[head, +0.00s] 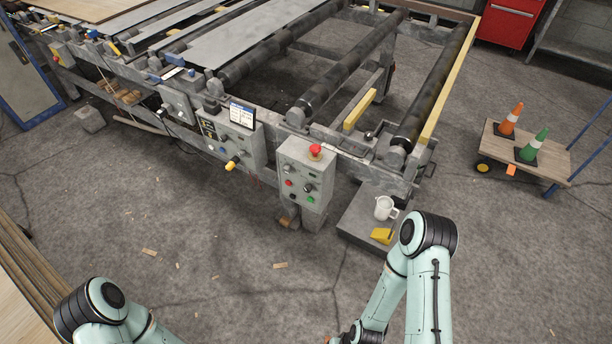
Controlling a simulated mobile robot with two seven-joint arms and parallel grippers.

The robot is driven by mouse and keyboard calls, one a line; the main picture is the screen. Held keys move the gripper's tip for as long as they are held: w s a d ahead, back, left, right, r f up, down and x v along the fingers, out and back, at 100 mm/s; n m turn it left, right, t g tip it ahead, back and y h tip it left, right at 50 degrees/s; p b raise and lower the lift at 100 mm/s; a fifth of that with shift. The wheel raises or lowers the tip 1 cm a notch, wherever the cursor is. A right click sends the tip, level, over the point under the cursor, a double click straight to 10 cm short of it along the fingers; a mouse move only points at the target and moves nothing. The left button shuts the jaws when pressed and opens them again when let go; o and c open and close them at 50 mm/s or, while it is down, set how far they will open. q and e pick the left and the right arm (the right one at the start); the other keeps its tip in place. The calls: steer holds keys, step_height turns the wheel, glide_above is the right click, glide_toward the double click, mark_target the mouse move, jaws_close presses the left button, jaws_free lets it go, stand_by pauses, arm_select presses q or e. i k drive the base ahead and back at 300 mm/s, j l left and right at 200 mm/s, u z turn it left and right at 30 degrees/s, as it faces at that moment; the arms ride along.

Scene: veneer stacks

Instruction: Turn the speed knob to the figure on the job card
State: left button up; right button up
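A grey control panel (224,140) is on the side of the roller conveyor. A yellow-handled knob (233,163) sticks out at its lower front; I cannot tell for sure that it is the speed knob. A small white card with a blue top (242,115) stands on the panel's top edge and looks like the job card; its figures are too small to read. A second grey box (307,174) has small knobs and coloured buttons. My left and right arms show at the bottom, well short of the panels; both grippers are out of the picture.
A red mushroom button (315,151) tops the second box. A grey block (357,217) holds a white jug (385,208) and a yellow object (382,236). A cart (544,165) with two cones stands right. The floor before the panels is mostly clear, with scattered wood scraps.

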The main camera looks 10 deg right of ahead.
mark_target(286, 170)
steer(key=i+l+u, duration=0.1)
steer(key=i, duration=0.35)
steer(key=i+l+u, duration=0.15)
steer(key=i, duration=0.3)
